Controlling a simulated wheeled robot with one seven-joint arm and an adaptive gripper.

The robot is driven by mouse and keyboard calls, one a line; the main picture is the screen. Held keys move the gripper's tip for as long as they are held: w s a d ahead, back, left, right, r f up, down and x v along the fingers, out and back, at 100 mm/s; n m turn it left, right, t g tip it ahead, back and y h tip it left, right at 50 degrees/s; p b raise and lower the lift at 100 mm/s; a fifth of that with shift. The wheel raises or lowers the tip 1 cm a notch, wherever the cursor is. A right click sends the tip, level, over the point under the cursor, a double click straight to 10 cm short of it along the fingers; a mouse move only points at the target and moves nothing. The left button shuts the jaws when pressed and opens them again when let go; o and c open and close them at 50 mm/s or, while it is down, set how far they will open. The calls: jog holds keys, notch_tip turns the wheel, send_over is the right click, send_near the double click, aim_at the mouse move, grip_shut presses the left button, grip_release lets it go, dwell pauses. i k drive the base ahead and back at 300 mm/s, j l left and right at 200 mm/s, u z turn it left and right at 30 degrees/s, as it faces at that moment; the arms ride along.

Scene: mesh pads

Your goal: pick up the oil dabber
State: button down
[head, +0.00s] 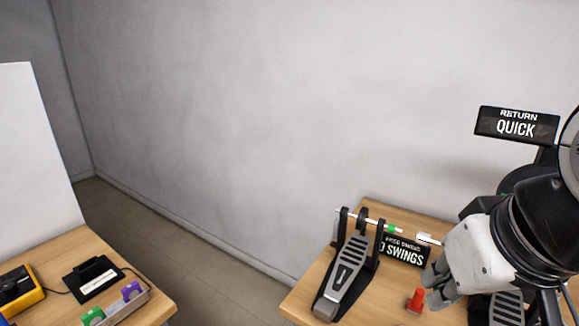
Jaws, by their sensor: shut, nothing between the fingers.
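A small red object with a narrower upright top (416,300) stands on the right wooden table; it looks like the oil dabber, though it is too small to be sure. My gripper (434,288) is just to the right of it, reaching in from the right edge. Its dark fingers are shut with nothing between them. They look very close to the red object, but I cannot tell whether they touch it.
A foot pedal (345,278) stands left of the red object, with a rod across its top. A "SWINGS" sign (404,250) stands behind. A second pedal (507,308) is partly hidden under my arm. A "RETURN QUICK" sign (516,125) rises behind. Another table (50,252) stands left across a floor gap.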

aim_at(415, 305)
jog(key=z, duration=0.85)
jog(key=u, duration=0.35)
jog(key=k+j+z, duration=0.2)
jog(key=k+j, duration=0.1)
jog(key=k, duration=0.3)
jog(key=k+j, duration=0.15)
jog(key=k, duration=0.2)
